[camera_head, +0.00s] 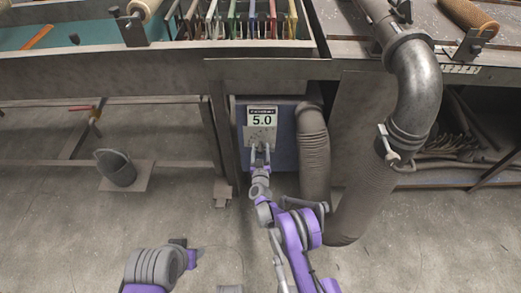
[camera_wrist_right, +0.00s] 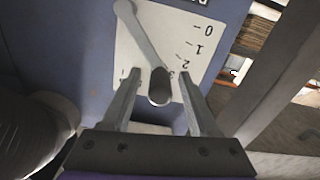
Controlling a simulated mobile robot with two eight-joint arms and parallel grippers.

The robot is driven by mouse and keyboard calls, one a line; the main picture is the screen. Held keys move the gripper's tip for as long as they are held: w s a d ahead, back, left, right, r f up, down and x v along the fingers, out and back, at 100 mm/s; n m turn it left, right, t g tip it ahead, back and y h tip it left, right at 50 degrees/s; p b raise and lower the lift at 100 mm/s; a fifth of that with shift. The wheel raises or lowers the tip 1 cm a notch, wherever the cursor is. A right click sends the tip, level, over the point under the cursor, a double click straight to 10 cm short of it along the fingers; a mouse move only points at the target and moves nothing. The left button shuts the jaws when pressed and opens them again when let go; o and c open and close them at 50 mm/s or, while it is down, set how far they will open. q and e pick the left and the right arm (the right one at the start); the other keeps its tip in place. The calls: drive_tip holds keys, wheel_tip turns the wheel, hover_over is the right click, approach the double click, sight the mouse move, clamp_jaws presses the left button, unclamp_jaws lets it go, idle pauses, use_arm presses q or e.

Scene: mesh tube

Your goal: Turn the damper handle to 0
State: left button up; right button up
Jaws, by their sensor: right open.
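In the head view my right gripper (camera_head: 260,150) is at the lower part of the plate, under a display (camera_head: 262,119) reading 5.0; the handle is too small to make out there. My left gripper (camera_head: 188,250) is low at the bottom left, away from the plate.
The plate is on a blue-grey box (camera_head: 284,148). A ribbed hose (camera_head: 314,155) hangs close to its right, and a large metal pipe (camera_head: 416,85) stands farther right. A steel post (camera_head: 222,140) is to the left.

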clamp_jaws()
idle(1.4)
